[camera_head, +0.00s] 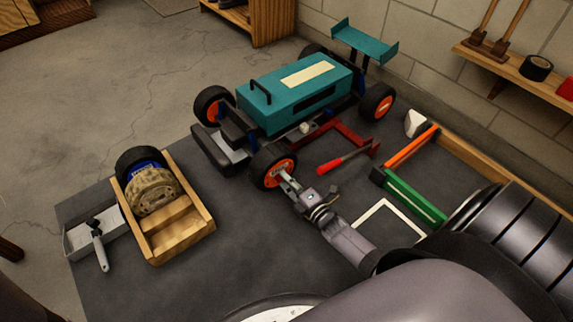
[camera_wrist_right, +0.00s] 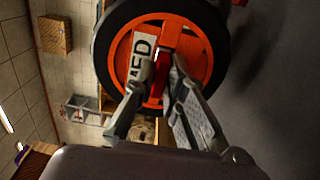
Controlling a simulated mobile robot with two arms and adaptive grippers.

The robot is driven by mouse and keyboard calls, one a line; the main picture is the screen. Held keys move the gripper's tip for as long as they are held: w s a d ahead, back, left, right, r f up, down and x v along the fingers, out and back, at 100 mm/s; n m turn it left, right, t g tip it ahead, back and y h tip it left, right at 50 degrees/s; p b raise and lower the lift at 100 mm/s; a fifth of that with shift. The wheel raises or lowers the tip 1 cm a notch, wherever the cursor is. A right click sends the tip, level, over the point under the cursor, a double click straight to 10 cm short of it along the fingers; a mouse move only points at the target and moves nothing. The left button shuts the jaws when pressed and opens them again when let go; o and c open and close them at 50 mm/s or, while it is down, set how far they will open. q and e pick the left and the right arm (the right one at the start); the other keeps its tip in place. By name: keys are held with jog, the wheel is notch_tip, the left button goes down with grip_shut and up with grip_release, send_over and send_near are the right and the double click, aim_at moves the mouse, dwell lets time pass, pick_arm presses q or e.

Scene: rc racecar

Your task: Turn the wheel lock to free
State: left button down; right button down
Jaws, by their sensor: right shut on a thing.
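The teal racecar (camera_head: 292,92) stands on the dark mat with black tyres and orange hubs. My right gripper (camera_head: 285,178) is at its near front wheel (camera_head: 264,170). In the right wrist view the wheel's orange hub (camera_wrist_right: 198,48) fills the upper middle. My right gripper (camera_wrist_right: 158,82) is shut on a small red lock lever (camera_wrist_right: 161,76) in front of the hub. The lever stands roughly upright in that view, partly covered by the fingers. My left gripper is not visible.
A wooden crate (camera_head: 208,224) holding a loose wheel stands left on the mat, beside a grey tray (camera_head: 82,242). A red-handled screwdriver (camera_head: 333,163) and orange (camera_head: 412,147) and green (camera_head: 414,200) bars lie right of the wheel. A wall shelf (camera_head: 515,70) is at upper right.

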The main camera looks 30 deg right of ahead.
jog(key=c, duration=1.6)
grip_release()
jog(key=shift+c, duration=0.2)
jog(key=s, duration=1.2)
jog(key=shift+d, duration=0.45)
jog(key=shift+r, duration=0.1)
